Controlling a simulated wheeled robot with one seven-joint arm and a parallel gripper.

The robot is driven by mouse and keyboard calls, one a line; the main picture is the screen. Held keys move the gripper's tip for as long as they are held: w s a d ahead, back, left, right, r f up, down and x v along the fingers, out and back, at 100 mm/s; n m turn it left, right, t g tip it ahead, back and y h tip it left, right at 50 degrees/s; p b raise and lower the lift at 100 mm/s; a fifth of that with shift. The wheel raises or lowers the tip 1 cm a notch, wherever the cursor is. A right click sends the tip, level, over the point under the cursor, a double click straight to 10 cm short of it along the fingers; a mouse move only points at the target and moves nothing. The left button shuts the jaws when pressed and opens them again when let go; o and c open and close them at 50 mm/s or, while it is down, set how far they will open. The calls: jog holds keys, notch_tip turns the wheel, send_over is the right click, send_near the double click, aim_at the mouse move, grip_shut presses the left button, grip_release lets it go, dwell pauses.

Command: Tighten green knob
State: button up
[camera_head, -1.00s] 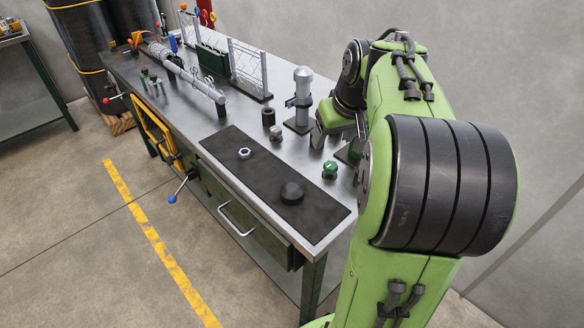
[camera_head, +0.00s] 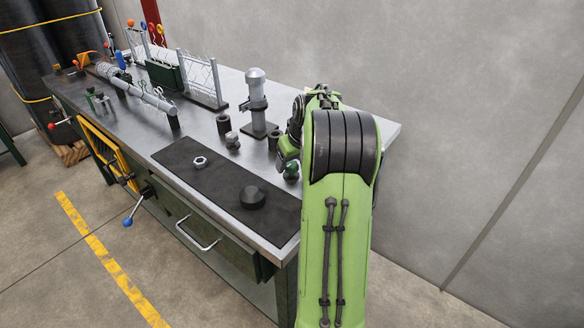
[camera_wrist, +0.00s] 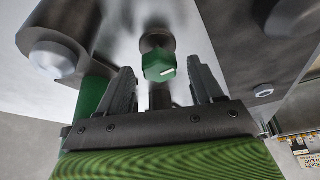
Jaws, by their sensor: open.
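The green knob (camera_wrist: 159,66) has a faceted head with a white mark and shows in the wrist view. It sits on a dark round base, just beyond and between my fingertips. My gripper (camera_wrist: 160,82) is open, with one dark ridged finger on each side of the knob; I cannot tell whether either touches it. In the head view the green knob (camera_head: 291,170) stands at the right part of the bench, partly hidden by my arm. My gripper (camera_head: 285,150) is close to it there and mostly hidden.
The metal bench (camera_head: 232,150) carries a black mat (camera_head: 220,187) with a hex nut (camera_head: 200,161) and a dark round knob (camera_head: 252,197). A grey post with a clamp (camera_head: 257,100) stands behind. Dark cylinders (camera_head: 223,123) and mesh panels (camera_head: 203,78) are further left.

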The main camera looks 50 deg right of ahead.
jog(key=shift+w+f, duration=0.15)
jog(key=shift+f, duration=0.15)
jog(key=shift+c, duration=0.2)
jog(key=c, duration=1)
jog(key=shift+m, duration=0.3)
